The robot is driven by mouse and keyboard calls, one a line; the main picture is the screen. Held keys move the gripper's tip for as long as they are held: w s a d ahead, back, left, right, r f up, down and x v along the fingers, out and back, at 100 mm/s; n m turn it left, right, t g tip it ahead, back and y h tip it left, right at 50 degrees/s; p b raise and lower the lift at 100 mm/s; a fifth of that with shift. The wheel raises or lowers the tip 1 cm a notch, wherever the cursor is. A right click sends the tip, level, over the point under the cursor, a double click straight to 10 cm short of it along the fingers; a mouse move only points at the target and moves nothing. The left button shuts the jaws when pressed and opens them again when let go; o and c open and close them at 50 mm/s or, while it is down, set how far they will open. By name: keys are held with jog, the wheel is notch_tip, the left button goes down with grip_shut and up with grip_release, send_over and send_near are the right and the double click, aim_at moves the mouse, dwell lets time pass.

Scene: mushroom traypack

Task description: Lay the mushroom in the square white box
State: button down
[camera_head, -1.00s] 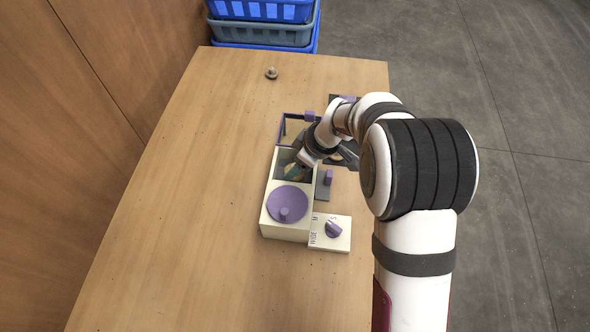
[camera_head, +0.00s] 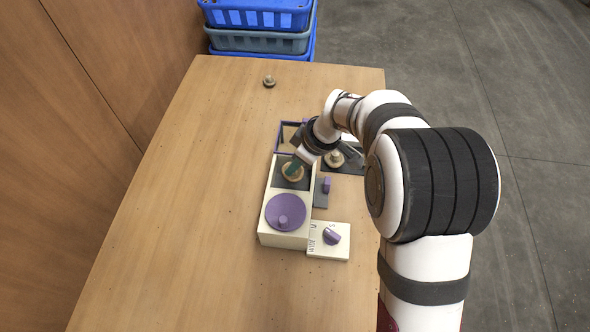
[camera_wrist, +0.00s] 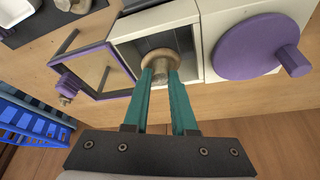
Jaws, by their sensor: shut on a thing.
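My gripper (camera_head: 296,167) has its teal fingers shut on a tan mushroom (camera_head: 291,177). The mushroom is over the open square compartment of the cream-white box (camera_head: 265,226). In the wrist view the fingers (camera_wrist: 160,78) grip the stem of the mushroom (camera_wrist: 161,54), with its cap at the compartment's opening; its exact height there is hard to judge. The compartment's grey inside (camera_wrist: 129,55) shows beside it. A separate white tray (camera_wrist: 14,10) shows only partly at the wrist view's upper left; I cannot make it out in the head view.
A purple disc (camera_head: 279,207) with a knob tops the box's near part. A dial panel (camera_head: 325,250) adjoins it. Another mushroom (camera_head: 334,157) sits on a dark mat beside a purple frame (camera_head: 278,139). One more small mushroom (camera_head: 269,80) stands far back. The table's left is clear.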

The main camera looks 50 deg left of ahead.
jog(key=w+d+r, duration=0.6)
jog(key=d+r, duration=0.1)
jog(key=d, duration=0.2)
jog(key=w+a+f+m+t, duration=0.15)
jog(key=w+m+t, duration=0.25)
jog(key=w+m, duration=1.15)
jog(key=a+f, duration=0.2)
jog(key=a, duration=0.1)
jog(key=w+a+f+n, duration=0.1)
jog(key=a+f, duration=0.2)
jog(key=a, duration=0.1)
jog(key=w+a+f+n, duration=0.1)
jog(key=a+f, duration=0.1)
jog(key=a, duration=0.1)
jog(key=shift+a+f, duration=0.2)
jog(key=shift+a, duration=0.1)
notch_tip(320, 180, down, 4)
jog(key=shift+a+f, duration=0.1)
jog(key=c, duration=0.7)
grip_release()
